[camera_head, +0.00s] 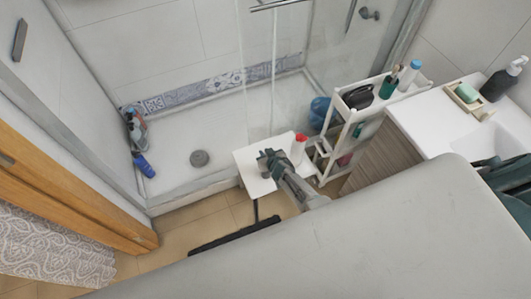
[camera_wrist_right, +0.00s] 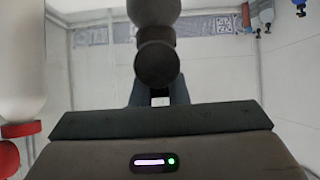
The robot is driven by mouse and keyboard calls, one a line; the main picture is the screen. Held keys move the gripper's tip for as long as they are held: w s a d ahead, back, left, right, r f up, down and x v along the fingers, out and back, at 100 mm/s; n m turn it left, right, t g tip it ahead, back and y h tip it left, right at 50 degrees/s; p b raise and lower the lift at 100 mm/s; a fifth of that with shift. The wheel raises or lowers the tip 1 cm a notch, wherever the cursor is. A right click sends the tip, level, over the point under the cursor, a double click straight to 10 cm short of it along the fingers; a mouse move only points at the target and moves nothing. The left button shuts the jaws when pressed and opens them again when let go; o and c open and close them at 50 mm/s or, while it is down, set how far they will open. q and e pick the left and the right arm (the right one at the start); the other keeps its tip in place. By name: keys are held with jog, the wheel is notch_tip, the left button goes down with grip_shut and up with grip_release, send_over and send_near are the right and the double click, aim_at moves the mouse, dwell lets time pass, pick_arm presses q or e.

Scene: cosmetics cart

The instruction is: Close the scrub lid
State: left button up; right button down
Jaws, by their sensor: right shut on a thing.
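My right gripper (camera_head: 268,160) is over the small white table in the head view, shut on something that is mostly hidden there. In the right wrist view the gripper (camera_wrist_right: 158,98) is mostly behind the dark wrist housing, and a dark rounded thing (camera_wrist_right: 155,62) shows at its jaws. I cannot tell whether this is the scrub or its lid. A white bottle with a red cap (camera_head: 299,148) stands just right of the gripper; it also shows at the left edge of the wrist view (camera_wrist_right: 20,75). My left gripper is not in view.
The white table (camera_head: 249,181) stands beside the shower tray (camera_head: 183,170). A white shelf cart (camera_head: 337,128) is close on the right, with the sink counter (camera_head: 425,120) beyond it. Bottles (camera_head: 138,140) stand in the shower's left corner.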

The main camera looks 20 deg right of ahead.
jog(key=shift+s+f, duration=0.25)
jog(key=c, duration=1.5)
grip_release()
jog(key=shift+c, duration=0.2)
jog(key=shift+o, duration=1.1)
jog(key=shift+w, duration=0.25)
jog(key=shift+r, duration=0.1)
jog(key=shift+s+r+p, duration=0.45)
jog(key=shift+p, duration=0.2)
jog(key=p+v, duration=0.7)
jog(key=v, duration=0.2)
jog(key=shift+s, duration=0.35)
